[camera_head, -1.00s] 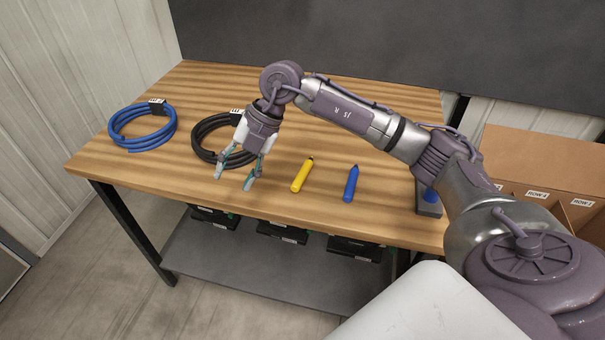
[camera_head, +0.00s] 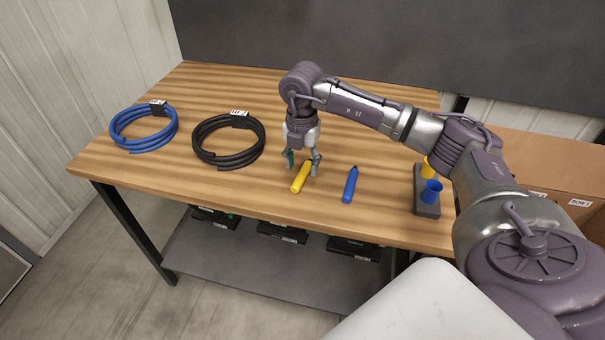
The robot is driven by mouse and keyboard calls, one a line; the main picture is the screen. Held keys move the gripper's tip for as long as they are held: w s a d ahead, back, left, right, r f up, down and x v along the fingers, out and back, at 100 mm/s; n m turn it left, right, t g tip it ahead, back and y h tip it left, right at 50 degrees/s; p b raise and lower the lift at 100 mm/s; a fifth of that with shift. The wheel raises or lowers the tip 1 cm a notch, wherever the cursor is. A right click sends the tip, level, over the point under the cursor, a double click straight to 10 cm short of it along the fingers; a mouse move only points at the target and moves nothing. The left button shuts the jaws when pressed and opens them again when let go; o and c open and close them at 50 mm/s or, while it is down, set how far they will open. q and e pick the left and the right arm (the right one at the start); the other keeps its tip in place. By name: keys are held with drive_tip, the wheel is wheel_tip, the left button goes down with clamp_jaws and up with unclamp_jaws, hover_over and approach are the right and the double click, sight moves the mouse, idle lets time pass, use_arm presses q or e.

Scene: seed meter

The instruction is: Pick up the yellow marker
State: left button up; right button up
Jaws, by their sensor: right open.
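The yellow marker (camera_head: 299,180) lies on the wooden table near its front edge, left of a blue marker (camera_head: 350,185). My right gripper (camera_head: 302,168) is open and points down over the yellow marker's far end, with one finger on each side of it. The fingers partly hide that end, and I cannot tell whether they touch the marker. My left gripper is out of view.
A black cable coil (camera_head: 228,160) and a blue cable coil (camera_head: 143,146) lie to the left on the table (camera_head: 200,90). A grey holder (camera_head: 427,208) with a blue cup (camera_head: 431,192) and a yellow cup (camera_head: 428,167) stands at the right. Cardboard boxes (camera_head: 540,150) are beyond it.

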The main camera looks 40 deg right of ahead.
sight(300, 177)
drive_tip(key=f, duration=0.3)
drive_tip(key=f+p, duration=0.1)
drive_tip(key=f, duration=0.1)
drive_tip(key=shift+w+a, duration=0.1)
drive_tip(key=shift+w, duration=0.2)
clamp_jaws()
